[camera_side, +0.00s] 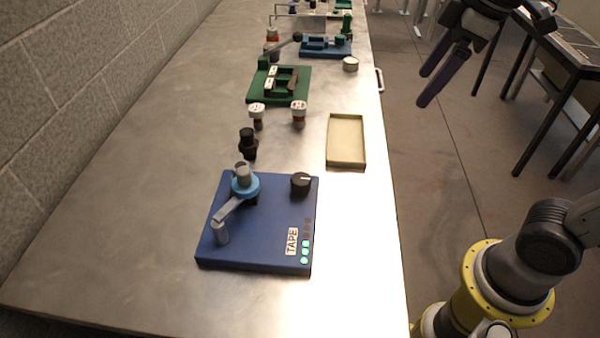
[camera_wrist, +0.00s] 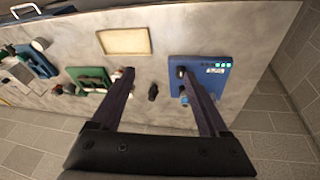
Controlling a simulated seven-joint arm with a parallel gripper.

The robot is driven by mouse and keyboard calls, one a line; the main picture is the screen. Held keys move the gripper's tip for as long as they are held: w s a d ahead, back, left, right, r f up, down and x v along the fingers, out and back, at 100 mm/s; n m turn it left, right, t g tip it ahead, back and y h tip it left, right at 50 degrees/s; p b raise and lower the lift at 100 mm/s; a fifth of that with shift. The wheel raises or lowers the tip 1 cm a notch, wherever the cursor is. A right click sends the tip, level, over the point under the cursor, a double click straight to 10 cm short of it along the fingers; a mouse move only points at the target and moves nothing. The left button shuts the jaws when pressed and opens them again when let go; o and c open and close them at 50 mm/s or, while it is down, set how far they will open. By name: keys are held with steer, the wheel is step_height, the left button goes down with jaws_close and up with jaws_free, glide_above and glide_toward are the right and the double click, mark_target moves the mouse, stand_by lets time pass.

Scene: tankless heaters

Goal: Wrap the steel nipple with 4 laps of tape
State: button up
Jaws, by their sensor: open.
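The blue taping station (camera_side: 260,255), labelled TAPE, sits on the near part of the steel bench. A grey metal piece (camera_side: 242,170), apparently the steel nipple, stands upright on it inside a light blue ring. A black knob (camera_side: 300,183) is at the station's far right corner. Three green lights glow beside the label; the lights beyond them are dark. My gripper (camera_side: 423,90) is open and empty, high and right of the bench. In the wrist view my gripper (camera_wrist: 155,72) shows both fingers apart, the station (camera_wrist: 212,85) partly behind one.
A shallow tan tray (camera_side: 346,163) lies empty beyond the station. A black fitting (camera_side: 248,143) and two white-topped parts (camera_side: 257,115) stand left of it. A green fixture (camera_side: 280,86) and a blue fixture (camera_side: 326,47) are farther back. The bench's near end is clear.

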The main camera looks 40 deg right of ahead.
steer(key=w+a+n+g, duration=0.1)
steer(key=w+a+n, duration=0.1)
steer(key=w+a, duration=0.3)
steer(key=n+g, duration=0.3)
glide_above(301, 178)
step_height(301, 178, down, 8)
step_height(301, 178, down, 14)
steer(key=shift+r, duration=0.1)
steer(key=shift+c, duration=0.2)
jaws_close()
